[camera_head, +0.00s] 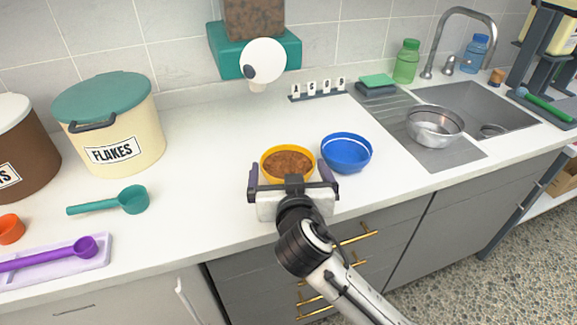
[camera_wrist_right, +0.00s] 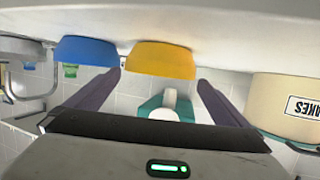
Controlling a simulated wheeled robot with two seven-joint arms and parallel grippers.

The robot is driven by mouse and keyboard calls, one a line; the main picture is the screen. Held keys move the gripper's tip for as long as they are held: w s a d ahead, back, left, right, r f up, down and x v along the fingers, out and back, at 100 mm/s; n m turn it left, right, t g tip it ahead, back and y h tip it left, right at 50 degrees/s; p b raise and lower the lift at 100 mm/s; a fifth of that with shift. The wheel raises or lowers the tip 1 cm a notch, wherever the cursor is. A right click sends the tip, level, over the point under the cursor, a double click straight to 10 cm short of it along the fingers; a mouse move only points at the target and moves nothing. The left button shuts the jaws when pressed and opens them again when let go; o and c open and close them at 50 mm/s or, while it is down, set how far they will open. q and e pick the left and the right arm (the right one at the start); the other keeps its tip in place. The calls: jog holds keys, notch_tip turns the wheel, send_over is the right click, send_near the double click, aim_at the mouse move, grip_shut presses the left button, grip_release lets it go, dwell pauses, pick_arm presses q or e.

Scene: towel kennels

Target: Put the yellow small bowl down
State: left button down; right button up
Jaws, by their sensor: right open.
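The yellow small bowl (camera_head: 267,171) holds brown food and stands upright on the white counter, left of a blue bowl (camera_head: 346,155). My right gripper (camera_head: 293,175) is open at the bowl's front side, with one finger at the left and one at the right of it. In the right wrist view, which is upside down, the yellow bowl (camera_wrist_right: 161,61) rests on the counter between and beyond the two open fingers (camera_wrist_right: 160,85), with gaps on both sides. The blue bowl (camera_wrist_right: 86,51) also shows there. My left gripper is not in either view.
A cream FLAKES bin (camera_head: 112,125) and a teal scoop (camera_head: 125,200) stand to the left. A purple scoop (camera_head: 60,254) lies on a tray. A dispenser (camera_head: 254,50) hangs behind. A steel bowl (camera_head: 434,125) is by the sink at right.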

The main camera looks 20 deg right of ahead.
jog(key=shift+v, duration=2.6)
